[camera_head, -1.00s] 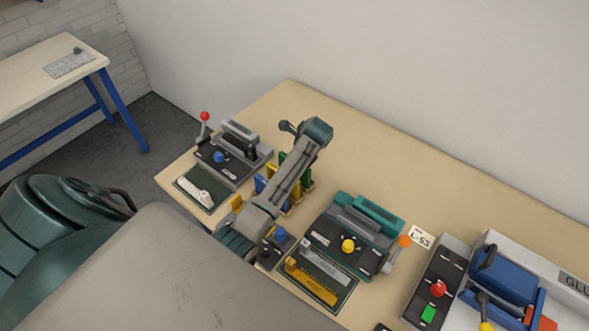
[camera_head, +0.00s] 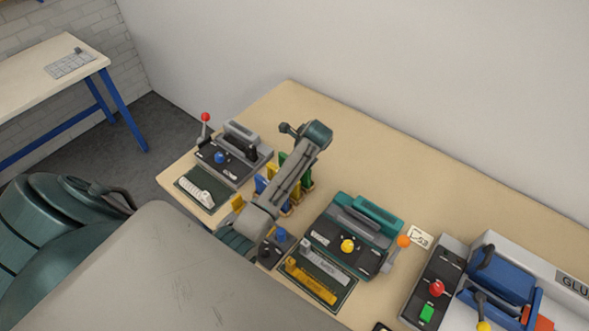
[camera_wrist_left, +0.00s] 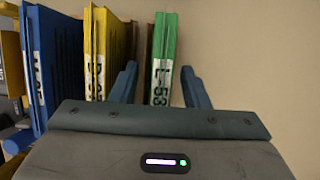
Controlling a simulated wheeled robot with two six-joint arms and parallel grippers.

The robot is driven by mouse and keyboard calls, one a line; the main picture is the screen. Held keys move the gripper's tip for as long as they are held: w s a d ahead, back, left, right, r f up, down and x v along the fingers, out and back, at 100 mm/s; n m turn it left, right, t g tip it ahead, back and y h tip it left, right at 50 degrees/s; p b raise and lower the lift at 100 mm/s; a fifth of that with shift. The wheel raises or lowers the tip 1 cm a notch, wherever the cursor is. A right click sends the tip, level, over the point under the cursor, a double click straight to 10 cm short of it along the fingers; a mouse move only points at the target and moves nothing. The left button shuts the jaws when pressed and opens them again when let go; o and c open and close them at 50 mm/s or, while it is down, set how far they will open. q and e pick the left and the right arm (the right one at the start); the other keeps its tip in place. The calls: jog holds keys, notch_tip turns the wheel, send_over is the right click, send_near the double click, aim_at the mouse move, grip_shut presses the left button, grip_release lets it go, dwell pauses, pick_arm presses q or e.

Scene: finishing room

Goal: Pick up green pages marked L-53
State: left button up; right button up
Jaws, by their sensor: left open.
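The green pages (camera_wrist_left: 164,55), marked L-53 on a white spine label, stand upright at the right end of a row in the left wrist view. My left gripper (camera_wrist_left: 159,70) is open, with one blue finger on each side of the green pages' lower part. I cannot tell whether either finger touches them. In the head view the green pages (camera_head: 308,168) show only partly, behind my left arm, and the fingers are hidden there. My right gripper is not in view.
Yellow pages (camera_wrist_left: 98,50) and blue pages (camera_wrist_left: 40,60) stand left of the green ones, with a brown divider between. A teal-topped machine (camera_head: 350,235), a grey machine (camera_head: 230,155) and a blue glue machine (camera_head: 505,275) stand on the table (camera_head: 290,95). The table's back strip is clear.

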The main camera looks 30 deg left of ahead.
pick_arm(q)
grip_shut()
